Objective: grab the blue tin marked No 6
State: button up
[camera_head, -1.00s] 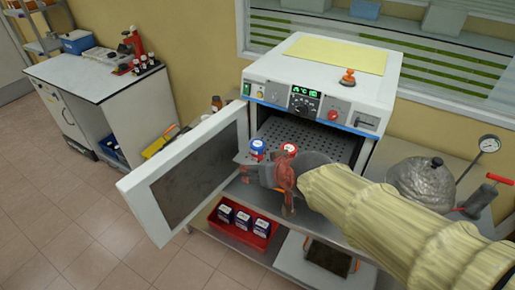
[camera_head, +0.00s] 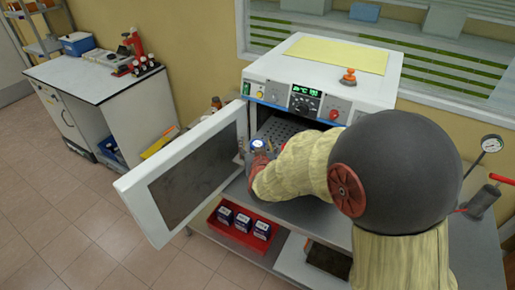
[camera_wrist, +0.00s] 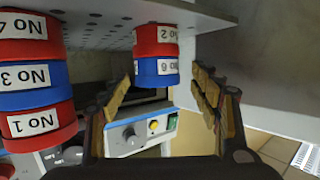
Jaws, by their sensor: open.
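The blue tin marked No 6 (camera_wrist: 157,68) sits on a red tin marked No 2 (camera_wrist: 155,38), which rests on the perforated oven shelf (camera_wrist: 105,28). The wrist view is upside down. My gripper (camera_wrist: 167,80) is open and empty, with one finger to each side of the blue tin in that picture. I cannot tell whether the tin is between the tips or just beyond them. In the head view the tin's pale lid (camera_head: 257,143) shows near the oven mouth, while my arm hides most of the gripper.
A stack beside it holds a red tin No 4 (camera_wrist: 24,26), a blue No 3 (camera_wrist: 28,77) and a red No 1 (camera_wrist: 35,123). The open oven door (camera_head: 185,180) stands to the left. A red tray (camera_head: 237,232) with several small boxes lies below.

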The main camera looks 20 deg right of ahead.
jog(key=shift+b+x, duration=0.55)
jog(key=shift+x, duration=2.05)
jog(key=shift+s+f, duration=0.1)
jog(key=c, duration=0.3)
jog(key=c, duration=1.1)
jog(key=shift+c, duration=0.6)
